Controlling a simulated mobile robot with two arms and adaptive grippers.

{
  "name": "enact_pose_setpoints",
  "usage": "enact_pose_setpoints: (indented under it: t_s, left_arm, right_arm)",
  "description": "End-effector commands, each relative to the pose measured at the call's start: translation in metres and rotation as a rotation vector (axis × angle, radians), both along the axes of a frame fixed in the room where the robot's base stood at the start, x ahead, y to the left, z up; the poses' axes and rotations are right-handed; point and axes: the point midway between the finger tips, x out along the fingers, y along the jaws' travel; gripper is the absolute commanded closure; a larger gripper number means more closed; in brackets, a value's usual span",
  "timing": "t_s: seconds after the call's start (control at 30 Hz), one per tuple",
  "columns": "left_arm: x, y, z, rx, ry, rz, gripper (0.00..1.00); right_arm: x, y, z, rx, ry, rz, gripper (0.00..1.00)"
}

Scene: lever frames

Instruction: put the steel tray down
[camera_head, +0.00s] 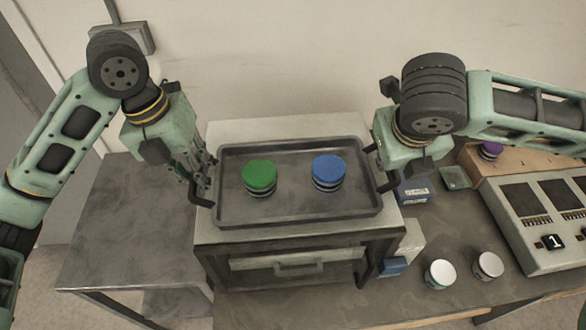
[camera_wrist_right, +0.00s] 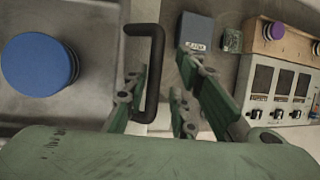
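The steel tray (camera_head: 300,214) is a dark grey, shallow tray, level over the pale top of a drawer unit; I cannot tell if it fully rests there. A green round canister (camera_head: 259,176) and a blue round canister (camera_head: 328,172) stand upright in it. The blue one also shows in the right wrist view (camera_wrist_right: 40,65). My right gripper (camera_wrist_right: 160,85) is open, its fingers on both sides of the tray's black right handle (camera_wrist_right: 154,70), with a gap. My left gripper (camera_head: 205,178) is at the left handle (camera_head: 200,198); its fingers are too small to judge.
The drawer unit (camera_head: 285,121) stands on a grey table. A control panel (camera_head: 538,222) and a wooden block (camera_head: 515,163) with a purple knob are at right. Two white-topped cylinders (camera_head: 440,274) (camera_head: 489,265) stand front right. A grey side table (camera_head: 125,225) at left is bare.

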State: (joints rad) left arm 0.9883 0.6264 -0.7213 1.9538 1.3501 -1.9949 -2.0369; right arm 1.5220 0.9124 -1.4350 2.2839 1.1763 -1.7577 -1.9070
Motion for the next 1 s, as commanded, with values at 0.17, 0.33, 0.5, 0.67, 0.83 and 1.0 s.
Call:
enact_pose_setpoints:
  t_s: [0.17, 0.33, 0.5, 0.67, 0.83, 1.0]
  left_arm:
    - [0.0, -0.002, 0.001, -0.004, -0.001, -0.004, 0.71]
    - [-0.001, -0.002, 0.002, -0.005, -0.001, -0.006, 0.71]
    - [0.0, 0.001, 0.018, -0.005, -0.004, -0.006, 0.71]
    - [0.0, 0.006, 0.047, -0.003, -0.007, -0.005, 0.71]
    - [0.0, 0.012, 0.079, -0.003, -0.007, -0.003, 0.71]
    - [0.0, 0.017, 0.103, -0.003, -0.004, -0.002, 0.71]
  right_arm:
    - [0.0, 0.002, 0.001, 0.004, -0.001, 0.004, 0.7]
    - [0.0, 0.003, 0.001, 0.005, -0.002, 0.006, 0.7]
    - [0.0, 0.003, 0.001, 0.005, -0.003, 0.006, 0.7]
    - [0.0, 0.003, 0.001, 0.006, -0.002, 0.007, 0.7]
    - [0.0, 0.003, 0.001, 0.006, -0.002, 0.007, 0.7]
    - [0.0, 0.003, 0.001, 0.006, -0.002, 0.007, 0.7]
